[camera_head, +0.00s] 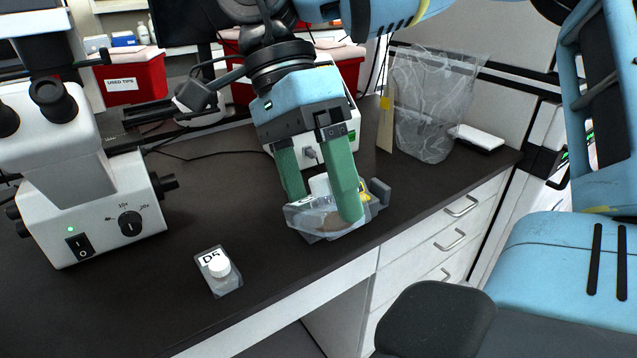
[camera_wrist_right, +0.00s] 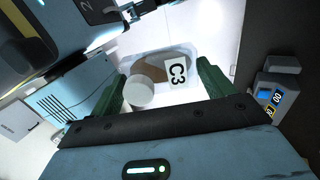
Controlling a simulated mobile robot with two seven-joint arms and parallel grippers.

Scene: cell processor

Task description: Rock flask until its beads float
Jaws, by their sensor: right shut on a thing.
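My right gripper (camera_head: 322,208) has two green fingers and is shut on a clear flask (camera_head: 325,232) near the front edge of the dark bench. In the right wrist view the flask (camera_wrist_right: 178,54) carries a white label reading C3 and a round white cap (camera_wrist_right: 141,92), between the green fingers. A brown patch shows inside the flask, in both views. Single beads are too small to tell, and I cannot tell whether any float. I cannot tell whether the flask touches the bench. My left gripper is not in view.
A second small flask (camera_head: 224,281), labelled D5 with a white cap, lies on the bench at front left. A white microscope (camera_head: 85,190) stands at left. A clear bag (camera_head: 428,105) stands at back right. Red bins (camera_head: 132,80) are behind. Bench between microscope and gripper is clear.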

